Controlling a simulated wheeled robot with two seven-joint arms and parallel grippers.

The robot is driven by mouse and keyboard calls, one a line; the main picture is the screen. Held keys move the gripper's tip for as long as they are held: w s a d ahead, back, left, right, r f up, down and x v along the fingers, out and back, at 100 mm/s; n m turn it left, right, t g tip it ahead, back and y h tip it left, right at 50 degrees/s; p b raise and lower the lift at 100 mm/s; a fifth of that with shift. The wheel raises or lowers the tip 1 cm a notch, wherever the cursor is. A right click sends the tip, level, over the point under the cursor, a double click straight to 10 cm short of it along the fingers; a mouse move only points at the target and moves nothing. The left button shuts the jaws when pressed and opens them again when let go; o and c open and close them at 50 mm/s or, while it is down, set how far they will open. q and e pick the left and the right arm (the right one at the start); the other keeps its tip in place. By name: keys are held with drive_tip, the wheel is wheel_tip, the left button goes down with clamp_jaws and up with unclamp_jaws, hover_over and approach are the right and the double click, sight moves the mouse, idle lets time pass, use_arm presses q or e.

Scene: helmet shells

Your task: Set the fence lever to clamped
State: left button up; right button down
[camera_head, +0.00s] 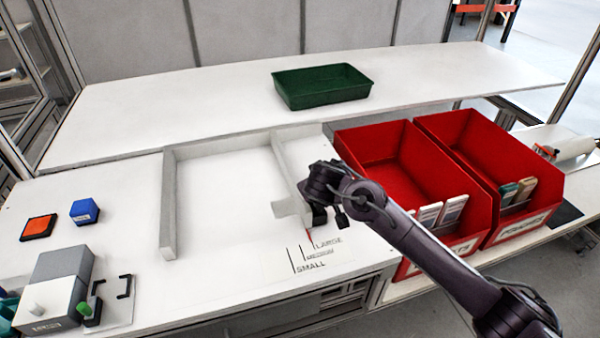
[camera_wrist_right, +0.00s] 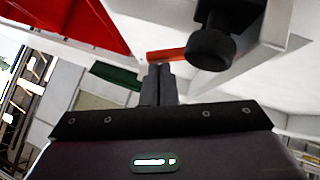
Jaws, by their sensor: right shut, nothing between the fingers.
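The fence (camera_head: 290,180) is a pale bar at the right side of the white frame on the table, with a wider foot at its front end. It also shows at the upper right of the right wrist view (camera_wrist_right: 275,50). A black clamp part with a round knob (camera_wrist_right: 210,50) is mounted on it. A red bar (camera_wrist_right: 166,54), possibly the lever, shows just beyond my fingertips; whether it touches them I cannot tell. My right gripper (camera_wrist_right: 159,72) is shut and empty beside the knob. In the head view my right arm partly hides the fence's front end. My left gripper is out of view.
Two red bins (camera_head: 385,150) (camera_head: 480,150) stand right of the fence, close to my right arm. A green tray (camera_head: 322,87) sits on the back shelf. Size lines and labels (camera_head: 312,258) mark the table before the fence. The table inside the frame is clear.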

drive_tip(key=y+p, duration=0.1)
drive_tip(key=p, duration=0.1)
drive_tip(key=shift+w+d+m+g+p, duration=0.1)
drive_tip(key=shift+d+m+g+p, duration=0.25)
drive_tip(key=shift+d+m+g, duration=0.05)
drive_tip(key=shift+f, duration=0.4)
use_arm(q)
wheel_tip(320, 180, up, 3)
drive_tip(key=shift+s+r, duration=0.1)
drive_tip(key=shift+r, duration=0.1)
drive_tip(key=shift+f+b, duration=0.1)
drive_tip(key=shift+b, duration=0.25)
use_arm(e)
drive_tip(key=shift+a+f, duration=0.15)
drive_tip(key=shift+a+f, duration=0.2)
drive_tip(key=shift+a, duration=0.4)
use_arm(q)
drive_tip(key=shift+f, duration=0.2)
